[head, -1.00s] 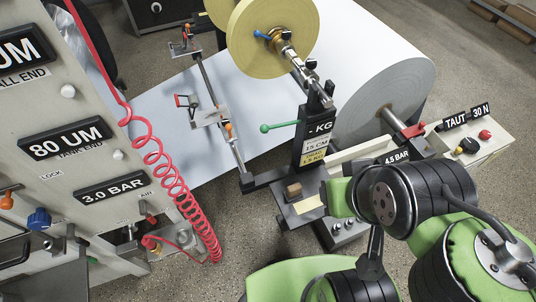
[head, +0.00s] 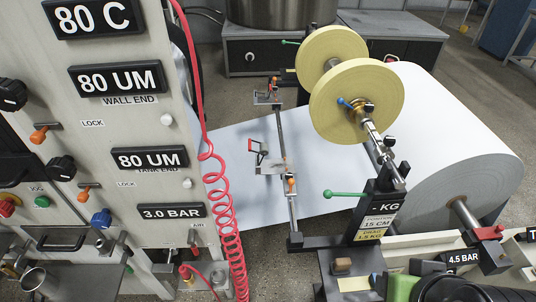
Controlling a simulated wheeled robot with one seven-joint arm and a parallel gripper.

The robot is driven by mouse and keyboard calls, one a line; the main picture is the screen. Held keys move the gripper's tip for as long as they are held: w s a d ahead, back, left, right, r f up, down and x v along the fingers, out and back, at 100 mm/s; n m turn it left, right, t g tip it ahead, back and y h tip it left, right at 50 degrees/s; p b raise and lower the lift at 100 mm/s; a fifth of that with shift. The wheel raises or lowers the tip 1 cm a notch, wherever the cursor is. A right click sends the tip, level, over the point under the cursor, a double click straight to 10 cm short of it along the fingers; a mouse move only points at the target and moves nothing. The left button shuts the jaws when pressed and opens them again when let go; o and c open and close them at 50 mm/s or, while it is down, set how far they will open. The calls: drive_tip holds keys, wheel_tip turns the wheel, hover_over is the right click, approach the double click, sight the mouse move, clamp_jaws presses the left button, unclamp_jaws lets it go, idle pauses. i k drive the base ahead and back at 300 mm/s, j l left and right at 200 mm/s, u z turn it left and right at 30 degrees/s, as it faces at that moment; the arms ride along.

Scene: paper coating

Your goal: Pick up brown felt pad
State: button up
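A small brown block (head: 342,265), which looks like the brown felt pad, sits on top of a dark stand low in the head view, right of centre. A pale yellow pad or note (head: 354,283) lies just below it on the same stand (head: 330,284). Part of my green and black arm shows at the bottom right edge, to the right of the brown block and apart from it. My gripper's fingers are not in view.
The black post with the KG and drag labels (head: 376,222) rises behind the stand, with a green-knobbed lever (head: 343,193). Yellow rolls (head: 356,92) and a large white paper roll (head: 470,160) stand beyond. A red coiled hose (head: 230,245) hangs at left beside the labelled panel (head: 100,150).

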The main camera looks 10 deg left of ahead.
sight(341, 266)
drive_tip(key=l+u, duration=0.1)
drive_tip(key=u, duration=0.3)
drive_tip(key=l+u, duration=0.1)
drive_tip(key=u, duration=0.35)
drive_tip(key=l+u, duration=0.1)
drive_tip(key=u, duration=0.3)
drive_tip(key=l+u, duration=0.15)
drive_tip(key=u, duration=0.3)
drive_tip(key=l+u, duration=0.1)
drive_tip(key=u, duration=0.3)
